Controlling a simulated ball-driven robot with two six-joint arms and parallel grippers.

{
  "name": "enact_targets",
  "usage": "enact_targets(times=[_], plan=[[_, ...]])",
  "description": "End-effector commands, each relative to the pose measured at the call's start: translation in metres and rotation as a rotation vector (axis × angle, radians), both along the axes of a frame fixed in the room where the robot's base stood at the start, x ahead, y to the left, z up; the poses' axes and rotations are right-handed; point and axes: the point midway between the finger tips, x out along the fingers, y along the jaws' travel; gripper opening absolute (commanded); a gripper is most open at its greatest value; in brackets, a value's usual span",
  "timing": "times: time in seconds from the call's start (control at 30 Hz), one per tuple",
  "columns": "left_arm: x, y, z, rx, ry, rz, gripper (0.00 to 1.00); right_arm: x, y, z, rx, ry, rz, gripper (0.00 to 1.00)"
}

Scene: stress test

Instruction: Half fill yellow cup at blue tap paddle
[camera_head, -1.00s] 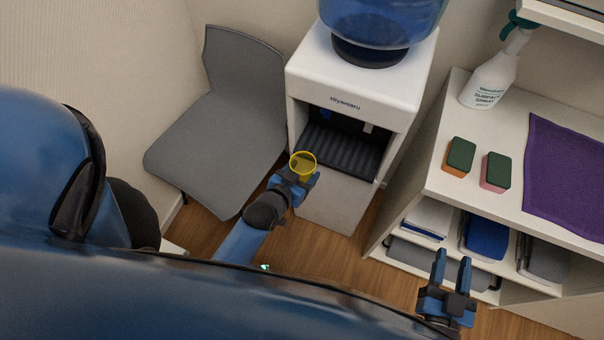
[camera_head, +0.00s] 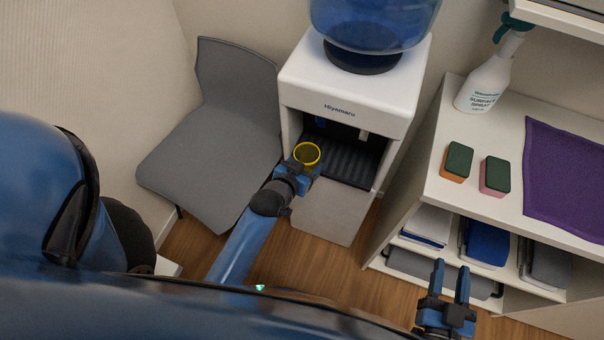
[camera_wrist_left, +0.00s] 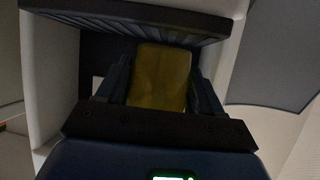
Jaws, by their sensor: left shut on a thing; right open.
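My left gripper (camera_head: 302,168) is shut on the yellow cup (camera_head: 307,153) and holds it upright, mouth up, at the front opening of the water dispenser (camera_head: 350,95). In the left wrist view the cup (camera_wrist_left: 160,75) sits between the fingers, with the dark ribbed drip tray (camera_wrist_left: 125,30) beyond it. A blue tap paddle (camera_head: 320,122) shows small and dark inside the recess, partly in shadow. A pale tap part (camera_head: 363,134) is to its right. The cup is in front of the paddle, apart from it in the head view. My right gripper (camera_head: 451,283) is open and empty near the shelf.
A grey chair (camera_head: 215,140) stands left of the dispenser. A white shelf unit (camera_head: 480,215) on the right carries a spray bottle (camera_head: 487,85), two sponges (camera_head: 458,160) and a purple cloth (camera_head: 570,175). Wooden floor (camera_head: 330,265) lies clear below.

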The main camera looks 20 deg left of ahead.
Motion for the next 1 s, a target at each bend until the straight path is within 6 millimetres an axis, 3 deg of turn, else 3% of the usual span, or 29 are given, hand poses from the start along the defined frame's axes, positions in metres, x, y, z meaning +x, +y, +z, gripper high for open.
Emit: enact_targets(times=[0.5, 1.0], plan=[[0.054, -0.002, 0.0, -0.001, -0.002, 0.0, 0.39, 0.0, 0.0, -0.016, 0.0, 0.0, 0.0, 0.43], [0.07, -0.002, 0.0, 0.0, 0.0, 0.0, 0.39, 0.0, 0.0, -0.018, 0.0, 0.0, 0.0, 0.43]])
